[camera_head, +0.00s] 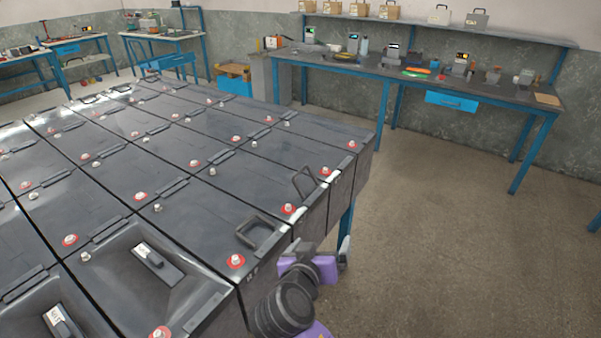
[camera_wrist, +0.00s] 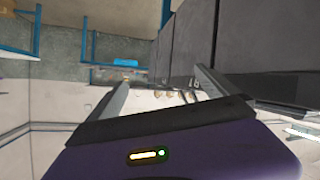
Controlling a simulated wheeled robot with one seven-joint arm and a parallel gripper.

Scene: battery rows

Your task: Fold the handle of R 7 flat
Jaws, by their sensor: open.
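Large dark batteries stand in rows at left in the head view. Two end batteries have U-shaped handles on their near right edge: the nearer handle (camera_head: 262,232) and the farther handle (camera_head: 304,184). Both look raised from the lids, at a tilt. A mark on the end face (camera_head: 252,272) under the nearer handle is too small to read surely, so I cannot confirm which battery is R 7. My gripper (camera_head: 325,250) is beside the row's end face, to the right of and below the nearer handle, apart from it. In the wrist view my gripper (camera_wrist: 160,85) is open with nothing held between its fingers.
Red-ringed terminals (camera_head: 288,209) stick up along the lids. A blue-legged workbench (camera_head: 410,78) with tools stands at the back wall. The floor (camera_head: 440,220) at right is clear.

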